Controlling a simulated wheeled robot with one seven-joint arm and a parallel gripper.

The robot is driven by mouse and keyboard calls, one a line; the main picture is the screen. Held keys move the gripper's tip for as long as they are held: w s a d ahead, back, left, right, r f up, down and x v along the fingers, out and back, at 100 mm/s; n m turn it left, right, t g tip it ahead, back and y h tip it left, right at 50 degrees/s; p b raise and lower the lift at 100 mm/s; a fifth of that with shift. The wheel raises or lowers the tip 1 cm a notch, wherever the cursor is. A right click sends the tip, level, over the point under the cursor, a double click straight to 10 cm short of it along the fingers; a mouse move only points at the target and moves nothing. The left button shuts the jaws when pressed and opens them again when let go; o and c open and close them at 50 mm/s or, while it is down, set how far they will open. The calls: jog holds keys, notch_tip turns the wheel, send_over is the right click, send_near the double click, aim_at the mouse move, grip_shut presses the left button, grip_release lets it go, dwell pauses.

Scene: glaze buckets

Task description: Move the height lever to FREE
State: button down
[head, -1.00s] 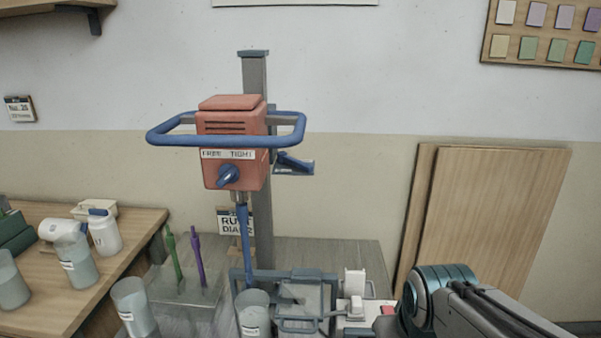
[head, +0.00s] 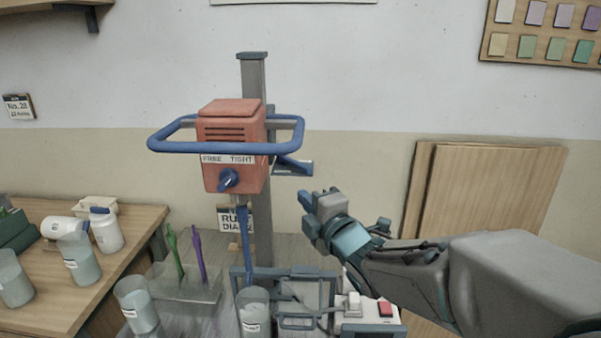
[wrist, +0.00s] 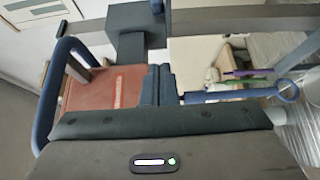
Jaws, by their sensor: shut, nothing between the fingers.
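The mixer head (head: 232,130) is an orange box on a grey column (head: 255,80). Its front label (head: 228,160) reads FREE on the left and TIGHT on the right. Below the label is a blue lever (head: 228,181) on a round hub; its arm seems to point up and right, toward TIGHT. My gripper (head: 306,200) is to the right of the head and column, apart from the lever, at about the lever's height in the picture. In the wrist view my gripper's fingers (wrist: 158,86) are closed together and empty, with the orange housing (wrist: 105,90) beyond them.
A blue guard bar (head: 225,149) rings the head. A blue bracket (head: 292,167) sticks out right of the column, just above my gripper. Below are a shaft, a bucket (head: 254,318), and a switch box (head: 372,308). Green and purple tools (head: 198,258) stand at left.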

aim_at(293, 164)
jog(key=shift+w+a, duration=0.1)
dwell(0.3)
jog(key=w+a+p, duration=0.1)
jog(key=w+p, duration=0.4)
jog(key=w, duration=0.6)
jog(key=shift+w+a, duration=0.15)
jog(key=shift+a, duration=0.2)
jog(key=shift+a, duration=0.1)
